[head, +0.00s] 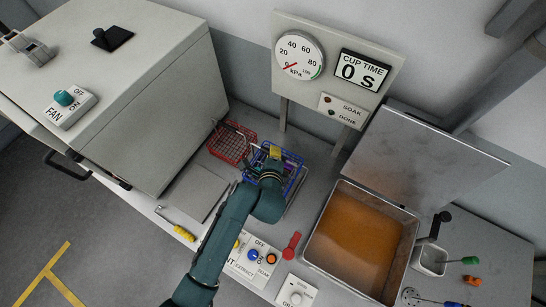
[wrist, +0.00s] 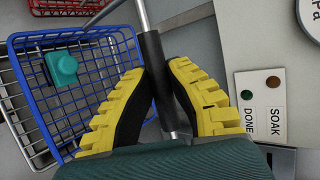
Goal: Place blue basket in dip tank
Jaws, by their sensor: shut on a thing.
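The blue basket (head: 293,160) is a wire basket on the bench below the gauge panel, partly hidden by my arm in the head view. In the wrist view the blue basket (wrist: 68,36) is at the left, with a teal block (wrist: 62,68) in it. My gripper (wrist: 157,72) has its yellow-padded fingers shut on the black grip of a metal rod, which appears to be the basket's handle. In the head view my gripper (head: 275,155) is above the basket. The dip tank (head: 410,238) stands to the right, holding orange liquid (head: 355,225), with its lid (head: 435,155) raised.
A red wire basket (head: 231,143) stands close to the left of the blue one. The gauge panel (head: 335,68) rises behind on posts. A control box (head: 250,258), red handle (head: 291,245) and small cup (head: 431,260) lie around the tank.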

